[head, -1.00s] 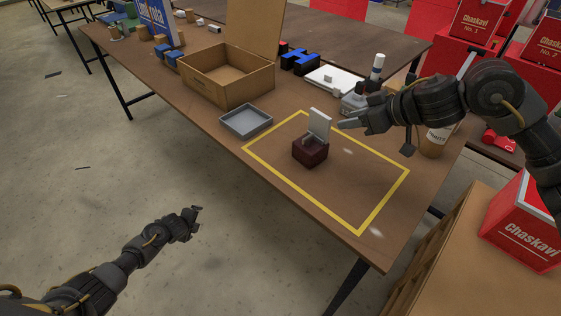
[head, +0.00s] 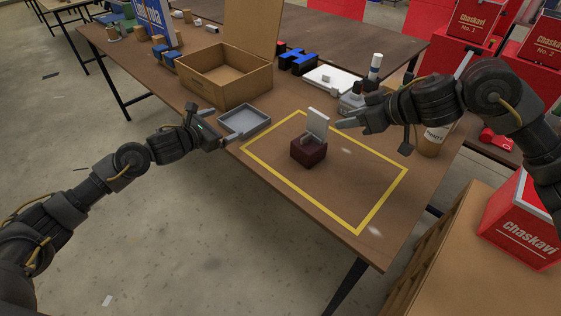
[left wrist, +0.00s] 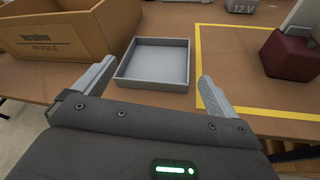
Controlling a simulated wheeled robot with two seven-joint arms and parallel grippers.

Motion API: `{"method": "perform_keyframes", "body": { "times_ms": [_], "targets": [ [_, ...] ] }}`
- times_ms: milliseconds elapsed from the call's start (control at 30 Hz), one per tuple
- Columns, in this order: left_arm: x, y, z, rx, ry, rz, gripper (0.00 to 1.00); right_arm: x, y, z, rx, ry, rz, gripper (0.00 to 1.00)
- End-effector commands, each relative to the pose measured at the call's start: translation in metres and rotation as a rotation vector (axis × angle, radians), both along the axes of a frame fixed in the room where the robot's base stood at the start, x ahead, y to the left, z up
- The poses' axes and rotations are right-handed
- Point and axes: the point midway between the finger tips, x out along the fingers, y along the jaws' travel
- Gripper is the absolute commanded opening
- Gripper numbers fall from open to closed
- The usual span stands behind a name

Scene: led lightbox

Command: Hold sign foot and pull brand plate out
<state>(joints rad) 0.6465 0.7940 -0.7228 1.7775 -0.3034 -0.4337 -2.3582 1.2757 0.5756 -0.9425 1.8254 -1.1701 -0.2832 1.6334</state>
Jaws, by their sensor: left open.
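The sign foot (head: 309,154) is a dark red block standing inside the yellow-taped rectangle in the head view; it also shows at the right of the left wrist view (left wrist: 290,55). The pale brand plate (head: 318,123) stands upright, slightly tilted, in its top. My left gripper (head: 226,140) is open and empty at the table's front edge, beside the grey tray and left of the foot. My right gripper (head: 338,123) is just right of the plate in the picture; whether it touches the plate or how its fingers stand is unclear.
A shallow empty grey tray (head: 262,126) lies left of the taped rectangle (head: 383,206). An open cardboard box (head: 259,92) stands behind it. The taped area around the foot is clear.

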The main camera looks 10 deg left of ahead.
Motion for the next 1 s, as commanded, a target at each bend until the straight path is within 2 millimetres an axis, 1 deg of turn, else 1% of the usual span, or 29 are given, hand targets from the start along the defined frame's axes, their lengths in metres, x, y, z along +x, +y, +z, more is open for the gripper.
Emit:
{"method": "perform_keyframes", "body": {
  "times_ms": [33,67,100,200,300,400,533,700,867,1000],
  "targets": [
    [-0.013,-0.031,-0.011,-0.045,-0.002,-0.047,0.96,0.000,0.000,0.000,0.000,0.000,0.000,0.36],
    [-0.019,-0.047,-0.015,-0.070,-0.006,-0.068,0.96,0.000,0.000,0.000,0.000,0.000,0.000,0.36],
    [-0.029,-0.068,-0.019,-0.105,-0.013,-0.097,0.96,0.000,0.000,0.000,0.000,0.000,0.000,0.36],
    [-0.053,-0.113,-0.025,-0.192,-0.030,-0.153,0.96,0.000,0.000,0.000,0.000,0.000,0.000,0.36],
    [-0.076,-0.147,-0.026,-0.272,-0.049,-0.190,0.96,0.000,0.000,0.000,0.000,0.000,0.000,0.36],
    [-0.093,-0.171,-0.024,-0.337,-0.065,-0.210,0.96,0.000,0.000,0.000,0.000,0.000,0.000,0.36],
    [-0.105,-0.187,-0.020,-0.387,-0.078,-0.220,0.96,0.000,0.000,0.000,0.000,0.000,0.000,0.36],
    [-0.109,-0.191,-0.019,-0.403,-0.084,-0.223,0.96,0.000,0.000,0.000,0.000,0.000,0.000,0.36],
    [-0.101,-0.197,-0.019,-0.403,-0.084,-0.222,0.96,0.000,0.000,0.000,0.000,0.000,0.000,0.36],
    [-0.086,-0.211,-0.018,-0.404,-0.084,-0.222,0.96,0.000,0.000,0.000,0.000,0.000,0.000,0.36]
  ]
}}
